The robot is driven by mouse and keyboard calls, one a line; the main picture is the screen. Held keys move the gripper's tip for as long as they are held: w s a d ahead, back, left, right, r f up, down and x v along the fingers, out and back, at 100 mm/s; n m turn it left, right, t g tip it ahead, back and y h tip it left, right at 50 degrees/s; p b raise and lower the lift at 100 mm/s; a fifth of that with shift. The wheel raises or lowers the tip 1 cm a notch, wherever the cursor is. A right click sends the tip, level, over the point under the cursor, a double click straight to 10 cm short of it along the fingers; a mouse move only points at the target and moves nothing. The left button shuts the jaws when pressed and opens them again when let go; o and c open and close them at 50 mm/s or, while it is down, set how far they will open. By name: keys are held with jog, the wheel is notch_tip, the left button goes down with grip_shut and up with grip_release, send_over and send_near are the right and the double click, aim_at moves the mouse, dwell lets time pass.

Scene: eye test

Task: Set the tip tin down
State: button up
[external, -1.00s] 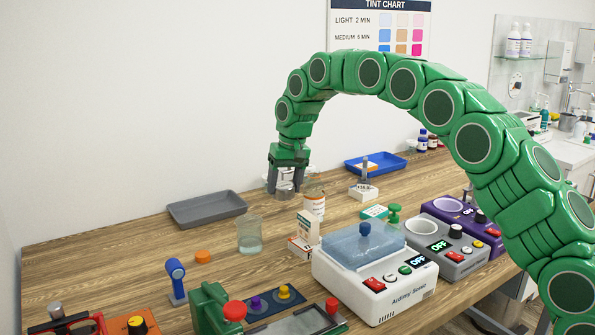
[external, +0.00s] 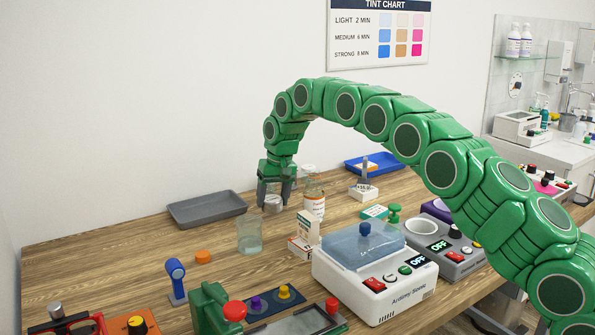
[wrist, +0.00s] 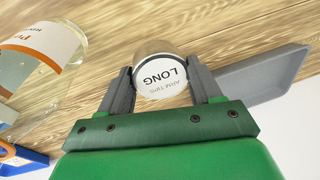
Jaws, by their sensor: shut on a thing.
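The tip tin (external: 273,204) is a small round tin, held upright or nearly so between the fingers of my gripper (external: 275,197). In the wrist view the tin (wrist: 162,78) shows a white lid reading "LONG" and "ARM TIPS". The grey fingers of my gripper (wrist: 163,92) press on it from both sides. The tin is low over the wooden bench (external: 120,250), between the grey tray and the labelled bottle. I cannot tell whether its base touches the wood.
A grey tray (external: 207,220) lies left of the tin, and a clear bottle with an orange-and-white label (external: 314,204) stands to its right. A glass beaker (external: 249,244) stands in front. A blue tray (external: 376,172) is at the back right. Bare wood lies around the tin.

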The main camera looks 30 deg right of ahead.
aim_at(274, 198)
jog(key=shift+w+f, duration=0.1)
jog(key=shift+f, duration=1.65)
jog(key=o, duration=1.1)
jog(key=shift+c, duration=0.2)
